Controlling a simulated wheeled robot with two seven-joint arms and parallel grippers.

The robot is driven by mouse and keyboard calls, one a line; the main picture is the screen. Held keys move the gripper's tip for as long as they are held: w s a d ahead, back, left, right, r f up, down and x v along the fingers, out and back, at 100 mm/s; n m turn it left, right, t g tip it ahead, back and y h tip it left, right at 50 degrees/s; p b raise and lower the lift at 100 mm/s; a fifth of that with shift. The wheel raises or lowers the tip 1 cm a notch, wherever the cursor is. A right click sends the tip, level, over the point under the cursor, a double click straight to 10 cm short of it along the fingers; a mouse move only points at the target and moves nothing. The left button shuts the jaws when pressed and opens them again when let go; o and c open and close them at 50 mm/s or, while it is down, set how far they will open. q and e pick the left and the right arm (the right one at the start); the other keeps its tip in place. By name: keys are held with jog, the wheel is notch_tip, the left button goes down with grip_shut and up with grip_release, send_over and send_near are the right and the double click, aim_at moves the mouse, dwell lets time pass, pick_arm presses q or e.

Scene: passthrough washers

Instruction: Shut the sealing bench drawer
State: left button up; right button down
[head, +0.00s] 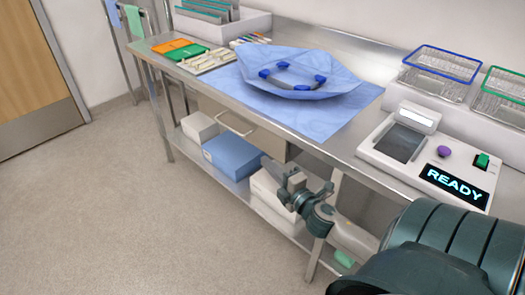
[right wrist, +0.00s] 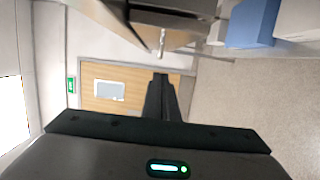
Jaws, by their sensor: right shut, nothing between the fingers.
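The drawer (head: 262,138) is under the steel sealing bench (head: 318,150), with a pale front and a bar handle (head: 235,125). I cannot tell how far it stands out from the bench. In the right wrist view the underside of the bench or drawer shows at the top, with a metal handle (right wrist: 162,40) hanging into view. My right gripper (head: 289,182) is in front of the bench, below and to the right of the drawer front, apart from the handle. Its fingers (right wrist: 161,98) are together and empty. My left gripper is out of view.
A lower shelf holds a blue box (head: 232,155) and white boxes (head: 200,128). On the bench lie a blue wrap (head: 300,75) and a sealer with a READY display (head: 455,185). Wire baskets (head: 440,70) stand at the back right. The floor (head: 120,210) left of the bench is clear.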

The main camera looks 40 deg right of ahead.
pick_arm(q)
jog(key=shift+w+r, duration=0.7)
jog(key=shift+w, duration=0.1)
pick_arm(e)
jog(key=shift+s+a, duration=0.2)
jog(key=shift+s, duration=0.9)
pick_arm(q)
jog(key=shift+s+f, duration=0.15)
